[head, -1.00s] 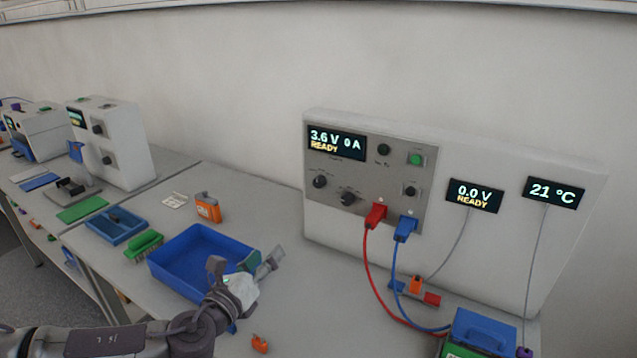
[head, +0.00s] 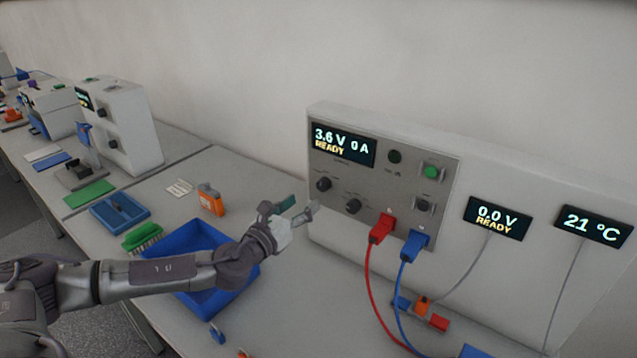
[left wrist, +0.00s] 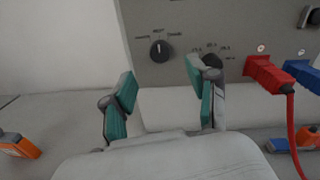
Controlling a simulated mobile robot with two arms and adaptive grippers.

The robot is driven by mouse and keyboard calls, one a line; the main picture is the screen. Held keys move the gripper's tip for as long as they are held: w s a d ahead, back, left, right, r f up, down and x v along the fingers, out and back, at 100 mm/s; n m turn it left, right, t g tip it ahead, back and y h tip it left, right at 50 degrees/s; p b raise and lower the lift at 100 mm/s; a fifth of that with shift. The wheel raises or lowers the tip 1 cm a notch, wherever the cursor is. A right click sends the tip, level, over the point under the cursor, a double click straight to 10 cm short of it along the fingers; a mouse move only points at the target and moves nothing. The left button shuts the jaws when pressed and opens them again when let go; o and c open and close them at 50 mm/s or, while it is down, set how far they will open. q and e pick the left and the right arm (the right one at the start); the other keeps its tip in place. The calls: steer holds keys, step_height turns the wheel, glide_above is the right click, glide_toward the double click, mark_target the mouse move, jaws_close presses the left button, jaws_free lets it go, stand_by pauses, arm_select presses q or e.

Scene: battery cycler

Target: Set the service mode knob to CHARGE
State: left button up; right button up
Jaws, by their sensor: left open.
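The cycler panel (head: 340,168) is the grey face of a white unit. Its left dark knob (head: 323,184) appears to be the service mode knob. In the left wrist view this knob (left wrist: 160,50) has three small word labels above it, the right one perhaps CHARGE, and its pointer looks roughly upward. A second knob (head: 353,206) sits lower right and is partly hidden by a finger in the left wrist view. My left gripper (head: 297,208) is open and empty, left of the panel and apart from it. The left knob shows between its fingers (left wrist: 160,82). My right gripper is not in view.
Red (head: 381,228) and blue (head: 414,244) plugs with hanging cables sit right of the knobs. A green button (head: 431,172) is above them. A blue tray (head: 187,240) lies under my arm, with an orange battery (head: 210,199) behind it.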

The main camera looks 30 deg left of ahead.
mark_target(321, 187)
arm_select(q)
steer(key=w, duration=0.2)
steer(key=w+p, duration=0.1)
steer(key=w, duration=0.3)
steer(key=shift+w+d, duration=0.3)
steer(key=shift+w, duration=0.5)
steer(key=shift+w+f, duration=0.1)
steer(key=shift+c, duration=0.7)
jaws_close()
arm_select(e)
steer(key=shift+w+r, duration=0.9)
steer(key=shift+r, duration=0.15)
